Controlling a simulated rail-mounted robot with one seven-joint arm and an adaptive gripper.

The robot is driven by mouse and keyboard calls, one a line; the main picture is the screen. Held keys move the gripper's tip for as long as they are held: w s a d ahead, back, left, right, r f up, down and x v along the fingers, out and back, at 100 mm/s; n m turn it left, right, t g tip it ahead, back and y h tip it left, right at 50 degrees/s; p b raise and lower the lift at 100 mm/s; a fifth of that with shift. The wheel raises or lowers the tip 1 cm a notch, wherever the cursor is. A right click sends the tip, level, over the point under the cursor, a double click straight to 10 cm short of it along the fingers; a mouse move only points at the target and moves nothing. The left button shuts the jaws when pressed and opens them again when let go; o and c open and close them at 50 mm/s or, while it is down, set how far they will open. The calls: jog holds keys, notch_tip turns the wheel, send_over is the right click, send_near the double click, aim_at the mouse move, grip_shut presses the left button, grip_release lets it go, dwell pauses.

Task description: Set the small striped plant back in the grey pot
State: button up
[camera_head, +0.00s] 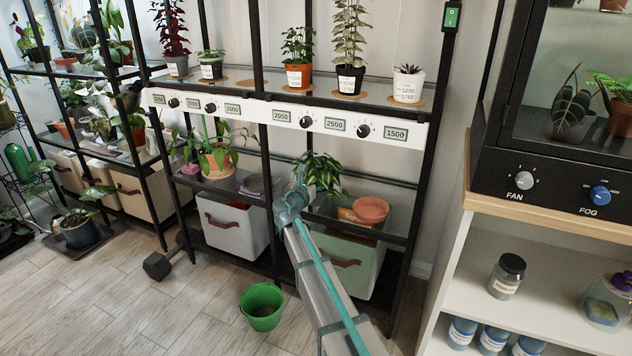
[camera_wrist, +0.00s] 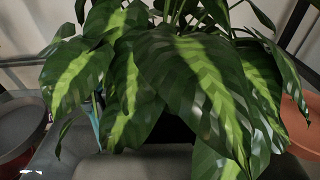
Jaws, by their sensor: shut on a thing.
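The small striped plant (camera_head: 322,172) has dark green leaves with bright yellow-green bands. It is at the middle shelf of the black rack, and its leaves fill most of the wrist view (camera_wrist: 190,75). My gripper (camera_head: 298,186) reaches in at the plant's left side and is shut on the plant; leaves hide the grip and fingertips. I cannot tell whether the plant's base is lifted or touching the shelf. A dark grey round vessel (camera_wrist: 22,112), possibly the grey pot, stands at the left edge of the wrist view, apart from the plant.
A potted plant (camera_head: 215,160) stands on the shelf to the left. Rack posts flank the space. Below are bins and a green bucket (camera_head: 262,308) on the floor.

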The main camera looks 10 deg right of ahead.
jog(key=shift+f, duration=0.25)
jog(key=o, duration=1.2)
jog(key=shift+c, duration=0.2)
